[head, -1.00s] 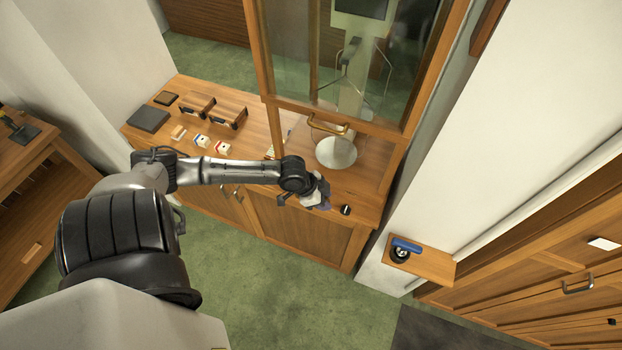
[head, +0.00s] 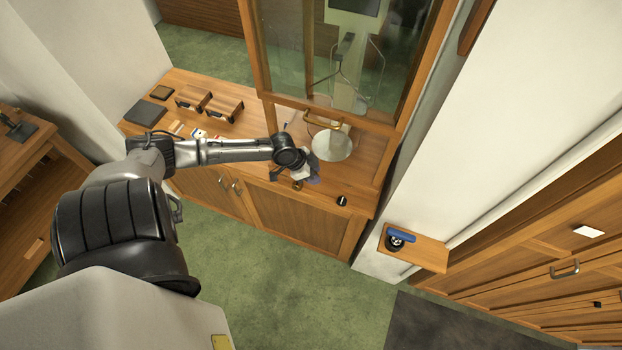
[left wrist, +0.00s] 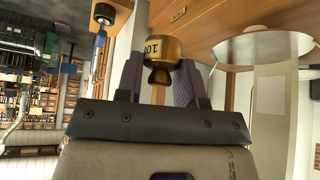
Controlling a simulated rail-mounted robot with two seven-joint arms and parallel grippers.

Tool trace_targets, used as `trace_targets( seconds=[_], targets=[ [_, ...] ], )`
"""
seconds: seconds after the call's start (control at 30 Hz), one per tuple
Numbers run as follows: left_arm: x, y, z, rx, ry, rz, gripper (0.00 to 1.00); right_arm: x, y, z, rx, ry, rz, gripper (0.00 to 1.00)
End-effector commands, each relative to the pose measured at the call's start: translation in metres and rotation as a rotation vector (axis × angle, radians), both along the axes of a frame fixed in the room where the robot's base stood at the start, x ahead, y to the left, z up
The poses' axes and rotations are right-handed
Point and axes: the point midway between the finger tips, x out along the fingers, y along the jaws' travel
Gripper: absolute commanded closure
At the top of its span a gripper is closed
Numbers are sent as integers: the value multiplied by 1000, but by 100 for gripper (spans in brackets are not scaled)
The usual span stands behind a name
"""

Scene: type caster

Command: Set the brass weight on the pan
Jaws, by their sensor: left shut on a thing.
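The brass weight (left wrist: 161,52), a short cylinder with dark numerals and a knob, is between the fingers of my left gripper (left wrist: 158,80), which is shut on it. In the head view my left gripper (head: 308,176) is over the front of the wooden counter, in front of the pan. The weight is mostly hidden by the gripper there. My right gripper is not in view.
The glass sash (head: 330,60) has a wooden frame and a brass handle (head: 325,123) close above the pan. A small black knob (head: 342,200) is on the counter's front right. Wooden racks (head: 222,105) stand on the left. A side shelf (head: 425,252) holds a blue-handled object (head: 401,235).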

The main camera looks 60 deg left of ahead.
Motion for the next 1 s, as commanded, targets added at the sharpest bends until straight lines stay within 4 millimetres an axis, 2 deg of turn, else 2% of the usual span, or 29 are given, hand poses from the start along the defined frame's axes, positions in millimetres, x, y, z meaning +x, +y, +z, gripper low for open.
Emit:
trace_targets(
  seconds=[0.07, 0.4, 1.0],
  targets=[
    [6, 5, 0, -1, -2, 1, 90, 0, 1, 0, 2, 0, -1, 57],
    [27, 25, -5, 0, -3, 1, 90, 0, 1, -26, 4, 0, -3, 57],
    [62, 58, -10, 2, -2, 0, 90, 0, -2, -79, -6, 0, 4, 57]
  ],
)
